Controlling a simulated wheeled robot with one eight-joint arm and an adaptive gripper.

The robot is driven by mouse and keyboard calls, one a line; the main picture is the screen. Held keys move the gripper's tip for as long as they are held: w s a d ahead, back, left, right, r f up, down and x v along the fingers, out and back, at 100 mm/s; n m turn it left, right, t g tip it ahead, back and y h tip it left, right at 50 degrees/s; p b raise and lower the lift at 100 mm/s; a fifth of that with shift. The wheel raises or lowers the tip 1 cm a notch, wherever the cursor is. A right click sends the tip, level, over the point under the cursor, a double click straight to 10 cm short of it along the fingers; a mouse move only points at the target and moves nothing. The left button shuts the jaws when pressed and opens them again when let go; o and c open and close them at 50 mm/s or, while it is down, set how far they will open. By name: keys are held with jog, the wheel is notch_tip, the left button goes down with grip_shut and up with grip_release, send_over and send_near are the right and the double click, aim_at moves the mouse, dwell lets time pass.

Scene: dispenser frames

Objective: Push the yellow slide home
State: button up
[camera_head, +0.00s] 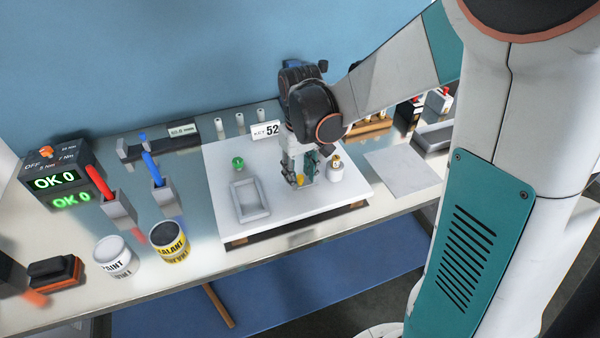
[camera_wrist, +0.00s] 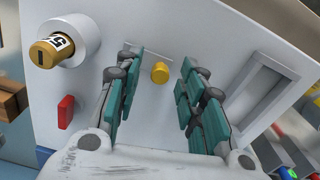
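The yellow slide shows as a small round yellow knob (camera_wrist: 160,72) at the end of a thin slot in the white board (camera_wrist: 215,40). In the head view the yellow knob (camera_head: 300,180) is low between my fingers, partly hidden. My gripper (camera_wrist: 161,78) has its teal-padded fingers spread, one on each side of the knob, with a visible gap to it on both sides. In the head view my gripper (camera_head: 299,168) points down over the board. I cannot tell how far the fingertips are above the surface.
A white holder with a gold numbered cylinder (camera_wrist: 48,52) stands close beside my gripper, near a red block (camera_wrist: 66,112). A grey tray (camera_head: 237,203) and green knob (camera_head: 238,163) are left of it. Paint (camera_head: 113,258) and sealant (camera_head: 169,243) cans stand at the front left.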

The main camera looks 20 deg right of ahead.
grip_shut()
jog(key=shift+d, duration=1.35)
grip_release()
notch_tip(320, 180, up, 12)
jog(key=shift+s, duration=0.1)
